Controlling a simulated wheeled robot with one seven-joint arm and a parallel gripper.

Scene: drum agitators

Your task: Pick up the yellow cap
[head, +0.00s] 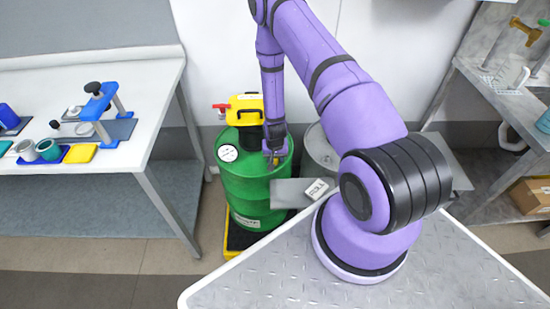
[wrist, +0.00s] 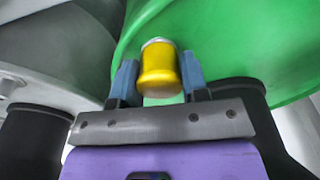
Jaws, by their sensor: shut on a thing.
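The yellow cap (wrist: 160,70) is a small cylinder with a silvery far end. In the wrist view it sits between the blue fingers of my gripper (wrist: 159,76), which is shut on it. In the head view my gripper (head: 273,155) is over the right part of the green drum's top (head: 250,190), and only a small yellow bit of the cap shows there. The green drum fills the upper right of the wrist view. Whether the cap touches the drum cannot be told.
A grey drum (head: 320,150) stands to the right. A white bench (head: 60,168) with blue fixtures is left; a shelf (head: 505,110) is right.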

